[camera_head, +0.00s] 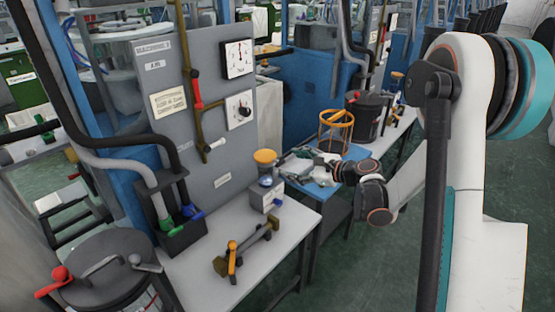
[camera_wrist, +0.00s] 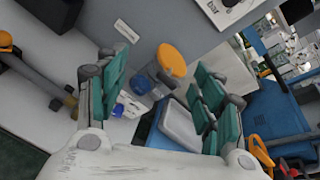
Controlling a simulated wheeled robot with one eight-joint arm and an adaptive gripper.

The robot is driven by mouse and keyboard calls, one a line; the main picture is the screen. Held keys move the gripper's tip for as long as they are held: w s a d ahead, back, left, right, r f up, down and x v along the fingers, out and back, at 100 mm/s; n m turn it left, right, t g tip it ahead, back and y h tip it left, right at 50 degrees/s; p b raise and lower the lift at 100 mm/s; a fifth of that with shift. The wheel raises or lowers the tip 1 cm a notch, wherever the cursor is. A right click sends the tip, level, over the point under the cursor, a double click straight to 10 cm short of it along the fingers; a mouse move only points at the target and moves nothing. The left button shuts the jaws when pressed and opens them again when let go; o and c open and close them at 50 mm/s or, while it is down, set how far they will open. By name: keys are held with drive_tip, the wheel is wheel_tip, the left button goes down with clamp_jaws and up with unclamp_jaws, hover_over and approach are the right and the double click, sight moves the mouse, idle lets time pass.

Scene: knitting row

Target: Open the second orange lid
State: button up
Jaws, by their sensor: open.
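A round orange lid (camera_head: 265,156) sits on top of a small clear jar (camera_head: 266,171) with blue in it, beside the grey panel. In the wrist view the orange lid (camera_wrist: 171,60) is ahead of my gripper (camera_wrist: 158,88), between the two green-padded fingers but farther off. The jar (camera_wrist: 147,85) shows partly below it. My gripper (camera_head: 303,166) is open, to the right of the jar in the head view, and the fingers appear apart from the lid. Its fingertips are hard to make out there. Whether the lid is loosened cannot be told.
A grey box (camera_head: 266,197) stands under the jar. A brass-coloured tool with an orange handle (camera_head: 232,262) lies on the white table (camera_head: 194,276). An orange-rimmed wire basket (camera_head: 336,130) and a black pot (camera_head: 365,116) stand behind my wrist. A blue mat (camera_head: 318,190) lies beneath my gripper.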

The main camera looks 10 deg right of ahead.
sight(282, 163)
drive_tip(key=w+d+f+m+t+y, duration=0.1)
drive_tip(key=d+f+m+t+y, duration=0.15)
drive_tip(key=d+f+m, duration=0.4)
drive_tip(key=shift+t+h, duration=0.25)
drive_tip(key=shift+h, duration=0.2)
drive_tip(key=b+x, duration=0.1)
drive_tip(key=x, duration=0.6)
drive_tip(key=b+x, duration=0.1)
drive_tip(key=x, duration=0.6)
drive_tip(key=shift+s+a+f, duration=0.1)
drive_tip(key=shift+a+f, duration=0.15)
drive_tip(key=shift+a, duration=0.1)
